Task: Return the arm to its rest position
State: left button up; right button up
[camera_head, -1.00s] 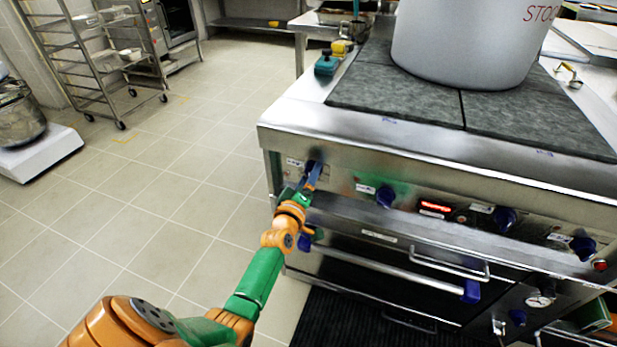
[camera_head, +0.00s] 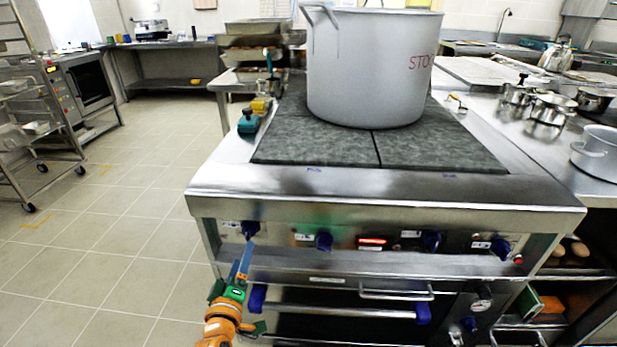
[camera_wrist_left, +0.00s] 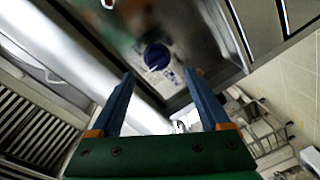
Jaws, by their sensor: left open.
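My left gripper (camera_head: 241,262) is at the lower left in the head view, in front of the stove's front panel and just below the leftmost blue knob (camera_head: 250,229). In the left wrist view my left gripper (camera_wrist_left: 160,82) shows two blue fingers spread apart with nothing between them. The blue knob (camera_wrist_left: 157,57) shows beyond the fingertips there, apart from them. My right gripper is in neither view.
The stove (camera_head: 380,190) carries a large grey stockpot (camera_head: 365,70) on its dark plates. More blue knobs (camera_head: 323,241) and an oven handle (camera_head: 340,311) stick out of its front. A wire rack (camera_head: 30,130) stands at the left. The tiled floor (camera_head: 120,210) between is clear.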

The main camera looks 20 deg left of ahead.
pick_arm(q)
jog(key=s+d+f+m+g+h, duration=0.2)
jog(key=s+d+f+m+g, duration=0.15)
jog(key=f, duration=0.65)
jog(key=s+d+f+m+g+h, duration=0.2)
jog(key=s+d+f+m, duration=0.25)
jog(key=f, duration=0.45)
jog(key=s+d+f+m+g+h, duration=0.1)
jog(key=s+f+m+g, duration=0.1)
jog(key=s+f, duration=0.35)
jog(key=s+d+f+m+g, duration=0.1)
jog(key=s+d+f+g, duration=0.1)
jog(key=s+f+g, duration=0.3)
jog(key=s+f+m+g, duration=0.1)
jog(key=s+f+m, duration=0.2)
jog(key=s, duration=0.6)
jog(key=s+f+m+g, duration=0.2)
jog(key=s, duration=0.6)
notch_tip(320, 180, up, 12)
jog(key=s+m+p, duration=0.1)
jog(key=s+p, duration=0.1)
jog(key=p, duration=1)
jog(key=shift+r+p, duration=0.2)
jog(key=shift+p, duration=0.1)
